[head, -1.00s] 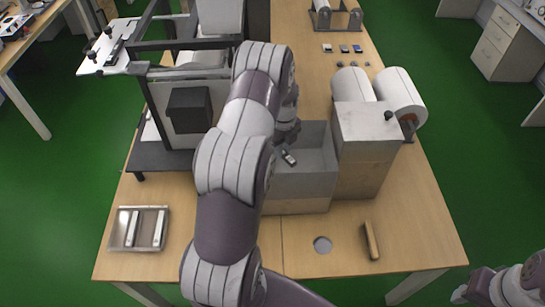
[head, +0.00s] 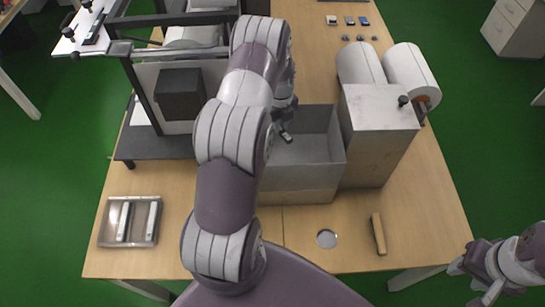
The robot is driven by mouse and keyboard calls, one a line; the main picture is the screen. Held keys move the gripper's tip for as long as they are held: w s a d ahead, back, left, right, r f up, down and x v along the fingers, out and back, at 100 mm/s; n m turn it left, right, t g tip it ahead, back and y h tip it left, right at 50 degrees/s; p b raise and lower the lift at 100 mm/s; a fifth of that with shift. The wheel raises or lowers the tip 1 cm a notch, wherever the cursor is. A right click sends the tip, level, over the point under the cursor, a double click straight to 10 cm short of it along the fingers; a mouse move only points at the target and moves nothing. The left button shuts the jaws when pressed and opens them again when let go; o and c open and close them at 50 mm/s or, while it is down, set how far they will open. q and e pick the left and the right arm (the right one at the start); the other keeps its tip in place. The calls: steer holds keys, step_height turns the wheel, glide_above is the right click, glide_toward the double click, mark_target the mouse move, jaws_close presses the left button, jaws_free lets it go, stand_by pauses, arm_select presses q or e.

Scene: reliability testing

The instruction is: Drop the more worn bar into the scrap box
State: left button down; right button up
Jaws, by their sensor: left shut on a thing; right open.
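Two pale bars, a left one (head: 124,222) and a right one (head: 152,220), lie side by side in a shallow metal tray (head: 138,199) at the front left of the table. Their wear is too small to tell. A grey open box (head: 318,177), seemingly the scrap box, stands at the middle of the table. My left gripper (head: 286,135) is over the box's opening, shut on a small bar-like piece mostly hidden by my arm. My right gripper (head: 474,282) is open and empty off the table's front right corner.
A tall block with a metal top (head: 380,108) stands right of the box, with white rolls (head: 410,75) behind it. A black-framed stand (head: 150,148) is at the left. A wooden-looking piece (head: 378,233) and a round disc (head: 326,238) lie on the front right.

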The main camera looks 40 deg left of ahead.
arm_select(q)
steer(key=shift+s+d+r, duration=0.15)
steer(key=shift+r, duration=0.05)
steer(key=c, duration=1)
jaws_free()
steer(key=shift+s+d+r, duration=0.15)
steer(key=shift+s+d, duration=0.05)
steer(key=shift+o, duration=0.5)
steer(key=shift+s+d+r, duration=0.1)
steer(key=shift+w+a, duration=0.25)
step_height(320, 180, up, 12)
steer(key=b, duration=0.3)
steer(key=shift+s+r+b, duration=0.15)
steer(key=shift+r+b, duration=0.1)
steer(key=shift+b, duration=0.1)
arm_select(e)
steer(key=f, duration=0.3)
steer(key=shift+s+d+f, duration=0.3)
arm_select(q)
steer(key=shift+d, duration=0.15)
